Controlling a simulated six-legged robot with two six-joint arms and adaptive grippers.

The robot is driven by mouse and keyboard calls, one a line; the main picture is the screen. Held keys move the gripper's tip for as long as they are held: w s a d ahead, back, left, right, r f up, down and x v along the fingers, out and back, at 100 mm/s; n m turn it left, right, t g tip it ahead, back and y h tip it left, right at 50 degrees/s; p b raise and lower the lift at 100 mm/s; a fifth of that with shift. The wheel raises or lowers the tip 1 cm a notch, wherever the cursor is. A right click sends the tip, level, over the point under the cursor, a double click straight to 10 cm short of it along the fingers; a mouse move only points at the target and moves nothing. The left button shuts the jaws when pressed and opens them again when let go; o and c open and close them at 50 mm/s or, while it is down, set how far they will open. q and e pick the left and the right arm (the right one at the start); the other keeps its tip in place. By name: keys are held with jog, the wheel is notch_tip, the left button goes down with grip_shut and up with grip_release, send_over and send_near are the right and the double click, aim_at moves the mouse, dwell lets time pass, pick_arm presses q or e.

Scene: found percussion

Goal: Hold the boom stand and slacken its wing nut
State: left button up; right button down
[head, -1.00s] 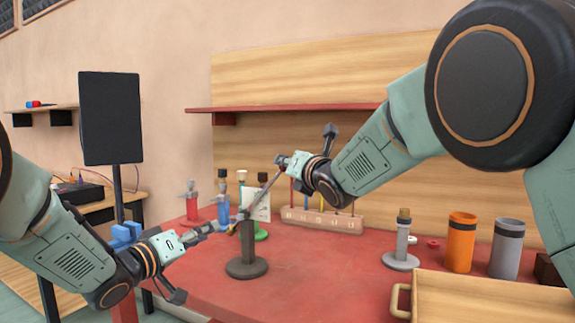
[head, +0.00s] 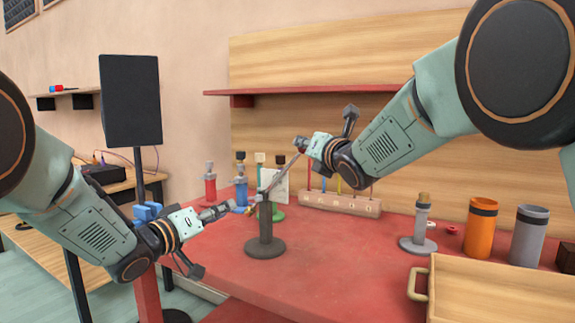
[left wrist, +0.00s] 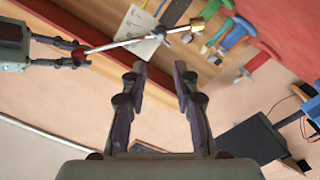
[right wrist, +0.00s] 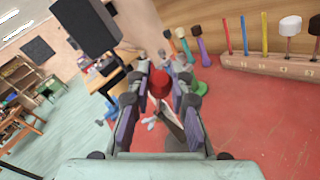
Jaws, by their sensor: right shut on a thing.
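The boom stand (head: 265,238) stands upright on the red table, with a dark round base and a short post. Its thin boom slants up to the right from the post top. My right gripper (head: 302,148) is shut on the boom's upper end; its red tip (right wrist: 160,84) shows between the fingers in the right wrist view. My left gripper (head: 230,208) is open and empty, just left of the post top and apart from it. In the left wrist view, a small brass-coloured piece (left wrist: 197,25) sits at the boom's lower end; I cannot tell whether it is the wing nut.
Behind stand coloured mallets and a wooden rack (head: 340,202). To the right are a grey stand (head: 420,230), an orange cup (head: 481,230), a grey cup (head: 528,236) and a wooden tray (head: 500,290). A black panel (head: 131,100) rises at left.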

aim_at(253, 200)
pick_arm(q)
jog(key=shift+w+d+f+m, duration=0.1)
jog(key=shift+w+d+m, duration=1.15)
jog(key=shift+m, duration=2.95)
jog(key=shift+w+d+f+m, duration=0.1)
jog(key=shift+w+d+m, duration=1.2)
jog(key=shift+m, duration=2.9)
jog(key=shift+w+d+f+m, duration=0.1)
jog(key=shift+w+d+m, duration=1.15)
jog(key=shift+m, duration=2.95)
jog(key=shift+w+a, duration=0.45)
jog(key=shift+c, duration=0.3)
grip_shut()
